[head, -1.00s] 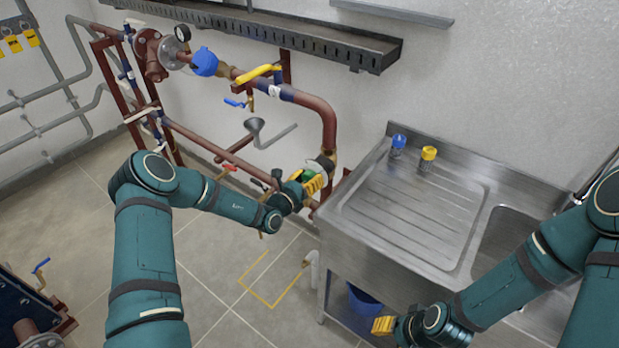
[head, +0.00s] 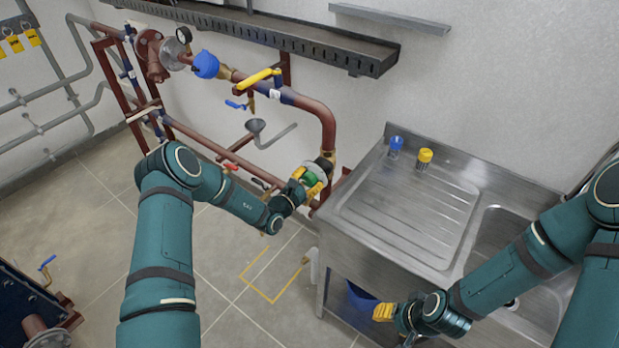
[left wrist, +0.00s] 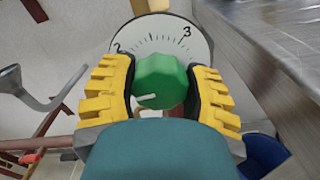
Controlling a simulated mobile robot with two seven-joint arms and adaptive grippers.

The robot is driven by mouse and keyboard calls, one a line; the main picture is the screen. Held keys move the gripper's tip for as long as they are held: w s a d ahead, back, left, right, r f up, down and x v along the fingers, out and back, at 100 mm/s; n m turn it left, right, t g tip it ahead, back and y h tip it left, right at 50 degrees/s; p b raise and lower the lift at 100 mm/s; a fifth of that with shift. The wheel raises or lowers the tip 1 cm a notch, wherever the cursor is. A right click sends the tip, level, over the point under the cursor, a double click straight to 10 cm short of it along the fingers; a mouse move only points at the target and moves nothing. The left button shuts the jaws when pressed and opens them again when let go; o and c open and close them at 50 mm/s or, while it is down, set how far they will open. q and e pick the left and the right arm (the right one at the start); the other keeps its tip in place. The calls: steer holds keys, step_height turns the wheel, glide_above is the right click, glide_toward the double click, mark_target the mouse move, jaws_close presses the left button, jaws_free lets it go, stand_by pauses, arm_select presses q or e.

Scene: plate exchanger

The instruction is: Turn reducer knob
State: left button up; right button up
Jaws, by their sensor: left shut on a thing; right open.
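The reducer knob is green and faceted, and it shows large in the left wrist view (left wrist: 161,80) with a white mark at its lower left. Behind it is a white dial plate (left wrist: 157,36) with tick marks and the numbers 2 and 3. My left gripper (left wrist: 162,88) has its yellow fingers on both sides of the knob, shut on it. In the head view the left gripper (head: 314,182) is at the lower end of the red pipe and partly hides the knob (head: 309,179). My right gripper (head: 384,312) is open and empty, low in front of the sink unit.
A steel sink unit (head: 400,215) stands just right of the knob, with a blue-capped item (head: 396,145) and a yellow-capped item (head: 425,158) on top. Red pipes (head: 322,115) with a yellow lever (head: 259,78) run above. A grey funnel (head: 256,127) is to the left.

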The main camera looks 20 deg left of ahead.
arm_select(q)
steer(key=shift+f+m, duration=0.1)
steer(key=shift+m, duration=0.4)
steer(key=o, duration=1.2)
steer(key=v, duration=1.2)
